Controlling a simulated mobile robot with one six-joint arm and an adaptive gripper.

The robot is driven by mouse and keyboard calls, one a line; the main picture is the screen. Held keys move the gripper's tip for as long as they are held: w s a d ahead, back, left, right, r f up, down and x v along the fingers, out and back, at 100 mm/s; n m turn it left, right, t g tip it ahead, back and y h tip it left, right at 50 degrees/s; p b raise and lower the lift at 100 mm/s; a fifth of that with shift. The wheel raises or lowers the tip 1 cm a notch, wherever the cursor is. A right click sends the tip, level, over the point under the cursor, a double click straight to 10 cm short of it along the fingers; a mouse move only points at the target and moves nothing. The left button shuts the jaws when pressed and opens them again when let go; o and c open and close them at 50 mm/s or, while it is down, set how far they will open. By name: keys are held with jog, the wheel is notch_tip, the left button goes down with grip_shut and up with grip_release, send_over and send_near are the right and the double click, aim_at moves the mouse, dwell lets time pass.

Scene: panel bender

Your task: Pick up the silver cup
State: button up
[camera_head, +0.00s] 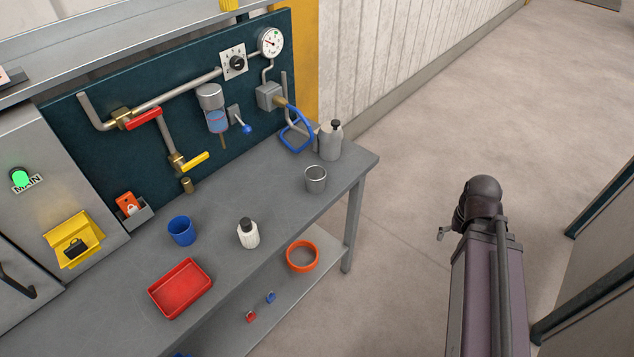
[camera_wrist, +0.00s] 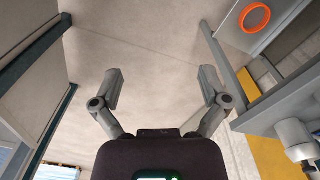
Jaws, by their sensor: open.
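The silver cup (camera_head: 316,180) stands upright on the grey workbench (camera_head: 215,208), near its right end in the head view. A grey canister (camera_head: 329,141) stands just behind it.
A white bottle (camera_head: 248,234), a blue cup (camera_head: 181,231) and a red tray (camera_head: 180,288) stand on the bench. An orange ring-shaped bowl (camera_head: 302,256) and small padlocks lie on the lower shelf. The floor right of the bench is clear.

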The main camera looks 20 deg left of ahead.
jog(key=w+a+f+n+t+h+b, duration=0.2)
jog(key=w+a+n+t+b, duration=0.15)
jog(key=a+n, duration=0.6)
jog(key=w+a+f+n+t+h+b, duration=0.1)
jog(key=w+a+n+t+h+b, duration=0.2)
jog(key=a+n, duration=0.6)
jog(key=s+a+r+n+t+y+b, duration=0.1)
jog(key=a+n+t+y+b, duration=0.1)
jog(key=a+n, duration=0.6)
jog(key=s+a+r+n+t+y+b, duration=0.1)
jog(key=a+n+t+b, duration=0.3)
jog(key=a, duration=1.4)
jog(key=n+t+y, duration=0.1)
jog(key=n, duration=0.3)
jog(key=shift+s+a, duration=0.25)
jog(key=shift+s, duration=0.1)
jog(key=shift+f, duration=0.1)
jog(key=b+x, duration=0.3)
jog(key=x, duration=0.4)
jog(key=shift+f, duration=0.15)
jog(key=shift+x, duration=0.8)
jog(key=shift+d, duration=0.1)
